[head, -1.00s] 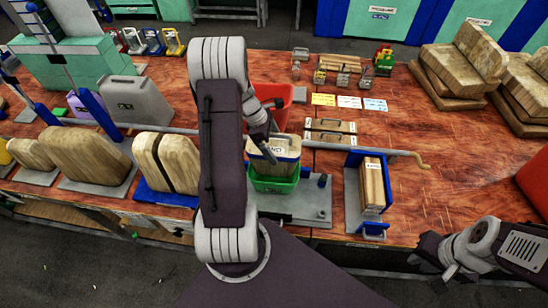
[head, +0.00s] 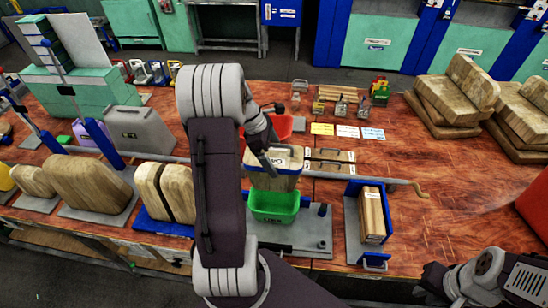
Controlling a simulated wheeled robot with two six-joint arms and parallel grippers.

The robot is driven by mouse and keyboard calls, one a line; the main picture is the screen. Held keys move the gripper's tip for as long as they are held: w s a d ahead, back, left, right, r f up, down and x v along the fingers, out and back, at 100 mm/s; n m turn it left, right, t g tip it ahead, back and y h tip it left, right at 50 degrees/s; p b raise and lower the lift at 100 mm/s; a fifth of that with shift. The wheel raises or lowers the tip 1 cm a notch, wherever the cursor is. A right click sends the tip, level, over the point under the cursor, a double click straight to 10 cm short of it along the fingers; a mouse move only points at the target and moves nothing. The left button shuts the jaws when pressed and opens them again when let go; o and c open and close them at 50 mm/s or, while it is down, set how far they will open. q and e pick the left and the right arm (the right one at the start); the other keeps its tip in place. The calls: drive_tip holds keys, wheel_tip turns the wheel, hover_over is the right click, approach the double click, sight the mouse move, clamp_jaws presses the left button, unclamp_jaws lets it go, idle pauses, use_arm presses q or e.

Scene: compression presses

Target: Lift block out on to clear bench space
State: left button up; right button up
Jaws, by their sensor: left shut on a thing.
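A wooden block (head: 273,182) with a blue band and a white label on top hangs just above a green container (head: 274,207). My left gripper (head: 271,163) is shut on the block at its top; my own arm partly hides the contact. The block's lower end is close to the container's rim. My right gripper (head: 440,284) is at the lower right corner, away from the block, and its finger opening is not clear. The bench (head: 455,200) has a bare reddish stretch to the right.
A blue-framed press (head: 351,210) holding boards stands right of the green container, with a crank handle (head: 416,189) beyond it. A red bin (head: 281,128) and flat labelled boxes (head: 332,160) sit behind the block. Stacked wooden slabs (head: 452,95) fill the back right.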

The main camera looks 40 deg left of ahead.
use_arm(q)
drive_tip(key=shift+w+a+r+p, duration=0.15)
drive_tip(key=shift+r+p, duration=0.3)
drive_tip(key=shift+r, duration=0.4)
wheel_tip(320, 180, up, 9)
drive_tip(key=p, duration=0.7)
drive_tip(key=shift+r, duration=0.15)
